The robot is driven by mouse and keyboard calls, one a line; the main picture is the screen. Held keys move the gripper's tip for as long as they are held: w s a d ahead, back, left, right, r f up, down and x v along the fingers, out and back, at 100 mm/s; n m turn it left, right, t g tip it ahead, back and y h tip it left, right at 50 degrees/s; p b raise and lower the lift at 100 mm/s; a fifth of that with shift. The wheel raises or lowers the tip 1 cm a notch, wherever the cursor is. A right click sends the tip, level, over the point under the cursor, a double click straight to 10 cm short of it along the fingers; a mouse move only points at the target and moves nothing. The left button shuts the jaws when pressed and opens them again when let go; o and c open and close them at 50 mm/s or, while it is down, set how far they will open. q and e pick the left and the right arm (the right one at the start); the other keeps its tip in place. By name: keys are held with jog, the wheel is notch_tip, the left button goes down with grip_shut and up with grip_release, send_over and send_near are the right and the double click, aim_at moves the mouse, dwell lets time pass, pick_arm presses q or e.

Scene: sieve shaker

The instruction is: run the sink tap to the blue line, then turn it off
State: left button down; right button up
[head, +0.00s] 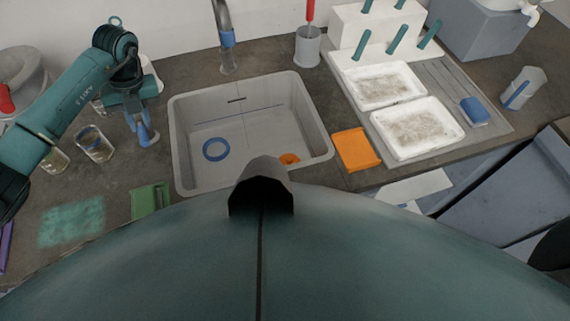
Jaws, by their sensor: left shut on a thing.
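The grey sink (184,160) is set in the dark counter at the centre. A thin blue line (238,115) runs across its far inner wall, below a short dark mark. The grey tap (222,15) with a blue collar (227,39) stands behind the sink; its top is cut off by the frame. I cannot make out a water stream or a water level. My left gripper (146,137) points down left of the sink, shut on a small blue-grey thing that its fingers mostly hide. My right gripper is out of view.
Glass beakers (95,145) stand left, near my left arm. White trays (417,128) sit at right.

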pick_arm(q)
jog(key=w+n, duration=0.1)
jog(key=n, duration=0.3)
jog(key=w+n+g+h+p, duration=0.1)
jog(key=n, duration=0.4)
jog(key=w+d+n+h+p, duration=0.1)
jog(key=n, duration=0.4)
dwell(0.4)
dwell(0.9)
dwell(0.8)
dwell(4.5)
